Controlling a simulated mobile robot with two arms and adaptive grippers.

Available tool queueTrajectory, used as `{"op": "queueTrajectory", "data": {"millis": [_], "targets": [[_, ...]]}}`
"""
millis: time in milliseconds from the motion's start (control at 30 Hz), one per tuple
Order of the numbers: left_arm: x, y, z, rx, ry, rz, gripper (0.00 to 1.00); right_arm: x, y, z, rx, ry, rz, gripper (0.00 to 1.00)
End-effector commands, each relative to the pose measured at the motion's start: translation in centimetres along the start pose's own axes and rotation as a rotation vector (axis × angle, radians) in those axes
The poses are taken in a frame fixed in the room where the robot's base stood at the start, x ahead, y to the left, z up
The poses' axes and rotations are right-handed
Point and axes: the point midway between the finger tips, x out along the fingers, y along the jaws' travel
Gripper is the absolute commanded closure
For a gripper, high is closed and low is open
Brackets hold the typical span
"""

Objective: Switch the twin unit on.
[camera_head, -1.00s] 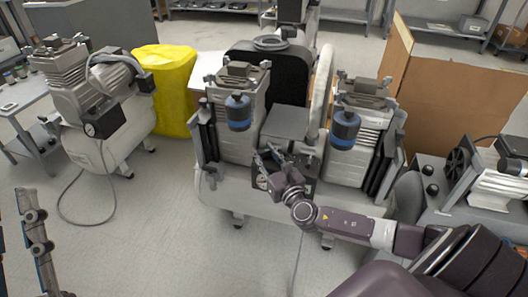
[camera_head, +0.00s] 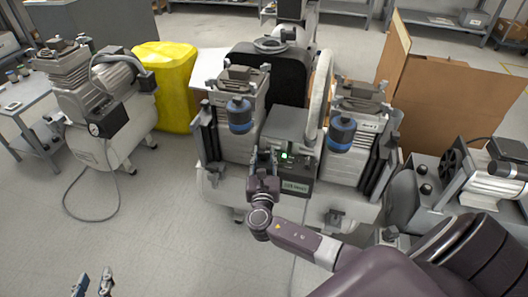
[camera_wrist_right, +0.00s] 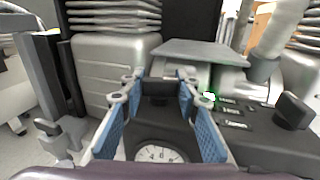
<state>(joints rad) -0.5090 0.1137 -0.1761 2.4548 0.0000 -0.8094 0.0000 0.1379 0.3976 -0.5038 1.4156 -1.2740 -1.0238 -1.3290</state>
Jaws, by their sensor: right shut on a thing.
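The twin unit (camera_head: 218,178) stands in the middle, with two pump heads and blue-banded filters. Its dark control box (camera_head: 305,170) has a lit green lamp (camera_head: 284,156), also seen in the right wrist view (camera_wrist_right: 210,96). My right gripper (camera_head: 263,160) is at the left part of the box. In the right wrist view, its blue-padded fingers (camera_wrist_right: 158,90) are shut on a dark knob (camera_wrist_right: 158,87) above a round gauge (camera_wrist_right: 158,154). Whether the knob is turned cannot be told. My left gripper (camera_head: 92,284) is open and empty at the bottom left.
Another compressor (camera_head: 112,145) stands at the left, its hose on the floor. A yellow-covered thing (camera_head: 166,85) and a cardboard screen (camera_head: 450,105) stand behind. Another machine (camera_head: 485,185) is at the right. The floor in the left foreground is clear.

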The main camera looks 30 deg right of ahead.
Motion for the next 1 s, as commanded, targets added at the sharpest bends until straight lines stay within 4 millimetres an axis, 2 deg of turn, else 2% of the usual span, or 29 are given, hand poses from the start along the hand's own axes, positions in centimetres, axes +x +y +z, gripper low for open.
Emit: {"op": "queueTrajectory", "data": {"millis": [133, 400, 1000], "targets": [[-0.24, -0.16, 1.17, 0.000, -0.052, -0.003, 0.73, -0.04, 0.22, 0.01, 0.003, 0.002, -0.102, 0.95], [-0.16, -0.13, 1.03, 0.000, -0.043, -0.003, 0.73, -0.01, 0.11, -0.01, 0.001, 0.000, -0.224, 0.95], [-0.11, -0.04, 0.66, 0.000, -0.027, -0.001, 0.73, 0.03, 0.00, 0.07, 0.001, -0.002, -0.268, 0.95]]}}
